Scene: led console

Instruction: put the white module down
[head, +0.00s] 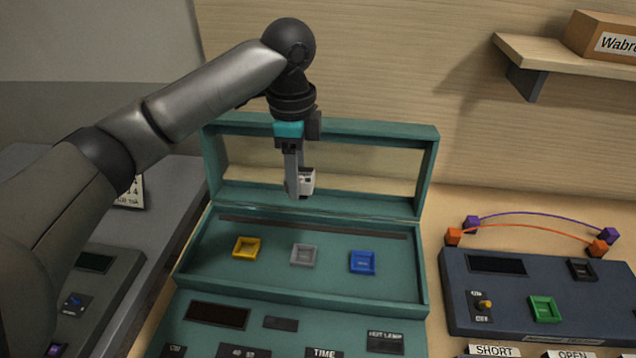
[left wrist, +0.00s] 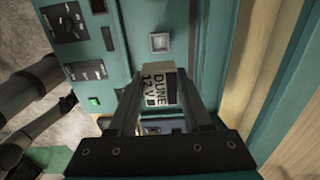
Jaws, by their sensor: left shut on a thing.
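My left gripper (head: 298,192) is shut on the white module (head: 307,181) and points down. The module hangs in the air over the rear of the teal console (head: 340,290). In the left wrist view the white module (left wrist: 158,88) is between the fingers and shows the print "DUNE 12 V". In the console's recessed panel are a yellow square socket (head: 246,248), a grey one (head: 304,255) and a blue one (head: 362,263). The grey socket also shows in the left wrist view (left wrist: 160,42), beyond the module. My right gripper is not in view.
The console's raised teal frame (head: 425,170) stands behind the sockets, close to the gripper. A dark blue console (head: 540,265) with a green socket (head: 545,309) and orange and purple leads stands at right. A grey console (head: 105,285) is at left. A shelf (head: 540,55) holds a box.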

